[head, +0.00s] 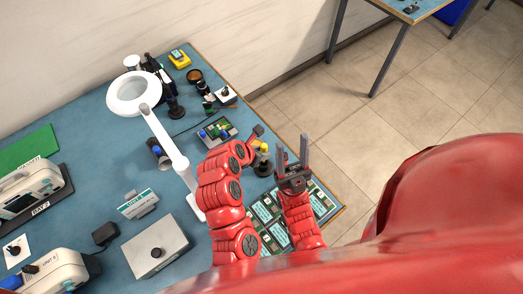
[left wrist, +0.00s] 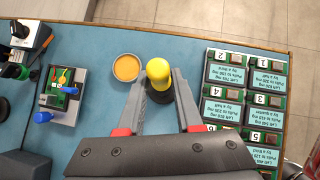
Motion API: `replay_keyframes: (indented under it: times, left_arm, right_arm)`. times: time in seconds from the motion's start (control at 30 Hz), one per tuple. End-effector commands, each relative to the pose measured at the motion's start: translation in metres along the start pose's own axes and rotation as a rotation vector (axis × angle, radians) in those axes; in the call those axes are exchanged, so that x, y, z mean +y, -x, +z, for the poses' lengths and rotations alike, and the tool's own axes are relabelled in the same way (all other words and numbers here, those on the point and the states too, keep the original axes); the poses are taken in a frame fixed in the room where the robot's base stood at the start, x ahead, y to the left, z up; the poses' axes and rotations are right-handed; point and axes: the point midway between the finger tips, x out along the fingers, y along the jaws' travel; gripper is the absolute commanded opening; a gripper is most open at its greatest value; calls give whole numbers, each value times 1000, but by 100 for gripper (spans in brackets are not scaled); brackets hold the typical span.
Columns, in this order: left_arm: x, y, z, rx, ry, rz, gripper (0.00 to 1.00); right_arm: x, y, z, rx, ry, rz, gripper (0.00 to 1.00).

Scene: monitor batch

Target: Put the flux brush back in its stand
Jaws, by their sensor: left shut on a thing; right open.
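A yellow-topped piece, which looks like the flux brush's handle (left wrist: 159,71), stands between the fingertips of my left gripper (left wrist: 160,82). My left gripper is shut on it. A round black base, which looks like the stand (left wrist: 163,108), shows just below the yellow part, between the fingers. In the head view the yellow top (head: 264,147) and the dark base (head: 263,169) show beside my left gripper (head: 257,134). The brush's lower end is hidden, so I cannot tell whether it is seated in the stand. My right gripper (head: 292,160) is open and empty, fingers up, just right of them.
An orange round dish (left wrist: 127,68) sits left of the yellow top. Numbered circuit boards (left wrist: 231,90) lie to the right, near the table edge. A board fixture with blue knobs (head: 216,132) and a white magnifier lamp (head: 135,93) stand to the left.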

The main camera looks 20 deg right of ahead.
Motion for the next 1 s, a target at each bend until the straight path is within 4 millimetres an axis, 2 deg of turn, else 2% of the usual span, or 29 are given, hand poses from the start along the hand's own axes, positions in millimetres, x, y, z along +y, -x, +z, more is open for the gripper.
replay_keyframes:
  times: [1.0]
  left_arm:
    - [0, -22, -17, 1, -1, 0, 0]
  right_arm:
    - [-1, 13, 2, 0, 0, 0, 50]
